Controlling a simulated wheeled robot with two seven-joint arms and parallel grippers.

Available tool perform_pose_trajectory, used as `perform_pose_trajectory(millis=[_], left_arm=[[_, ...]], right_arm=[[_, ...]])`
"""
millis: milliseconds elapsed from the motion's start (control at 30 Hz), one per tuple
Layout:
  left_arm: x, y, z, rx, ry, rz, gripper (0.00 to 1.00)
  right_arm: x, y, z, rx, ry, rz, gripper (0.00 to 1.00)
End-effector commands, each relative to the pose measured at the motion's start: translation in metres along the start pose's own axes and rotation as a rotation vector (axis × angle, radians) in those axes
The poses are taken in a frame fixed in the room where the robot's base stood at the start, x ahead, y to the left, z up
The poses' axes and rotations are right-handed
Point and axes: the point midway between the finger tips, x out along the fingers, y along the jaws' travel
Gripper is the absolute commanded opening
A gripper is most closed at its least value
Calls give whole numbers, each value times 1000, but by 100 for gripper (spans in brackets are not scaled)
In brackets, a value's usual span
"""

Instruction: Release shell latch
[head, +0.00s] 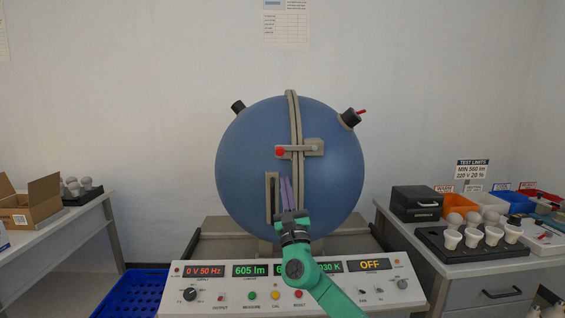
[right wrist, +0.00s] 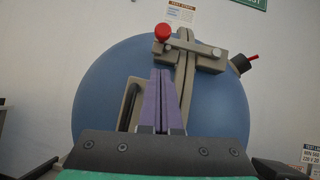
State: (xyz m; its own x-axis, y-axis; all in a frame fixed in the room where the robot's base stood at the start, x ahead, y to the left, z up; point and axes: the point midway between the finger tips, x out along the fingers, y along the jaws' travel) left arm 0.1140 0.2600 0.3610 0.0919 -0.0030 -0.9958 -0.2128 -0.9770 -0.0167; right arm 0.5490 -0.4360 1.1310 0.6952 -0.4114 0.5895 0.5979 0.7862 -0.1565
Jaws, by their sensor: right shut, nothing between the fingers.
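A large blue sphere (head: 245,165) stands behind the control panel, split by a grey upright seam flange (head: 294,120). The shell latch (head: 300,149) is a pale bar with a red knob at its left end, lying across the seam; it also shows in the right wrist view (right wrist: 190,44). My right gripper (head: 286,181) is below the latch, in front of the sphere, pointing up. Its purple fingers (right wrist: 161,80) are together and empty, apart from the latch in the head view. My left gripper is not in view.
The control panel (head: 330,292) spans the front, with lit displays and an OFF readout. The right table holds a black tray of bulbs (head: 450,258), bins and a black case (head: 416,203). The left table (head: 60,235) holds a cardboard box; a blue crate (head: 135,291) is on the floor.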

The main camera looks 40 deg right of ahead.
Motion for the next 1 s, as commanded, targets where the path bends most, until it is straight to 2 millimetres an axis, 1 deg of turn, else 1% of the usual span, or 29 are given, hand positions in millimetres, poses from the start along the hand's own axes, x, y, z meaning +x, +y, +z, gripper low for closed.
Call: perform_pose_trajectory(millis=[33,67,100,200,267,367,733,1000], left_arm=[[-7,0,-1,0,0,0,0],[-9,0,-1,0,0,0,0],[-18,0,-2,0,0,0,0],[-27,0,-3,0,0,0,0],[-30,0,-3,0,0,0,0],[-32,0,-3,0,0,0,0],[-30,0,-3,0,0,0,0],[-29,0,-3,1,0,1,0]], right_arm=[[14,-2,4,0,-2,-3,0],[20,-2,4,0,-2,-3,0],[27,-2,13,2,-1,-2,0],[37,-1,23,2,0,0,0],[41,-1,27,3,1,-1,0],[43,0,29,2,1,0,0],[42,0,28,3,1,-2,0],[45,0,31,41,1,-29,0]])
